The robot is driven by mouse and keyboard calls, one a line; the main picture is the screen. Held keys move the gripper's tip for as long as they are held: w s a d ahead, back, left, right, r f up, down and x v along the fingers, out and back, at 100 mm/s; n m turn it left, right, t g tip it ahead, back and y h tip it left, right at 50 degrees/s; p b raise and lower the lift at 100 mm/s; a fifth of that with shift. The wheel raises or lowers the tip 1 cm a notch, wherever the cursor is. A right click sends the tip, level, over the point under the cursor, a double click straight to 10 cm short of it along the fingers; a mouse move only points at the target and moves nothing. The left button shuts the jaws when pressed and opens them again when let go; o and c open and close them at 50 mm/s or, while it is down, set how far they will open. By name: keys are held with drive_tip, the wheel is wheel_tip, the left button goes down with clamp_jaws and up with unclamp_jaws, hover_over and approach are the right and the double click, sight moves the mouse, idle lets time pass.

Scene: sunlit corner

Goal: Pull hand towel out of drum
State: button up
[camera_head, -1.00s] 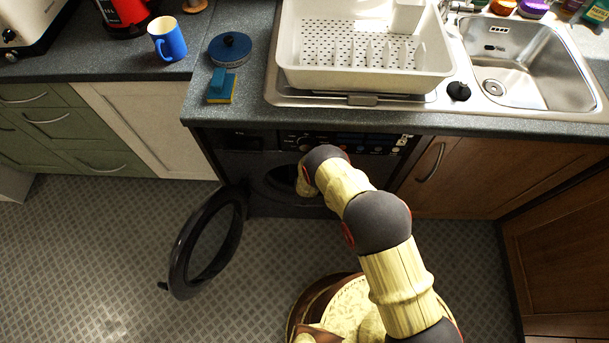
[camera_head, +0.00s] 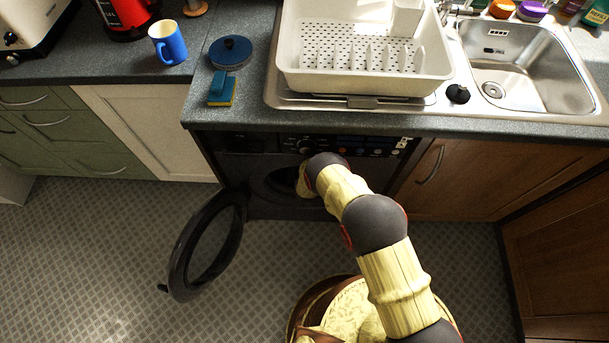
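The dark washing machine (camera_head: 240,163) stands under the counter, and its round door (camera_head: 205,248) hangs open to the left. The drum opening (camera_head: 275,184) is dark and partly covered by my arm. The end of my arm reaches to the right part of the opening. My gripper is hidden at or inside the opening, so its fingers do not show. I see no hand towel; the inside of the drum is too dark and covered to make out.
The worktop (camera_head: 330,118) overhangs the machine, with a white dish rack (camera_head: 365,82) and a steel sink (camera_head: 520,70) on it. A brown cabinet (camera_head: 500,175) stands right of the machine. The tiled floor (camera_head: 100,260) in front and left is clear.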

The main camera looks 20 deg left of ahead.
clamp_jaws()
idle(0.9)
wheel_tip(320, 180, up, 7)
drive_tip(key=p, duration=0.4)
drive_tip(key=shift+r, duration=0.15)
drive_tip(key=s+d+p, duration=0.1)
drive_tip(key=s+d, duration=0.2)
drive_tip(key=s, duration=0.9)
drive_tip(key=s+d+p, duration=0.2)
drive_tip(key=s+d, duration=0.1)
drive_tip(key=s, duration=0.9)
drive_tip(key=s+d+p, duration=0.2)
drive_tip(key=s+d, duration=0.1)
drive_tip(key=s, duration=1)
drive_tip(key=shift+p, duration=0.3)
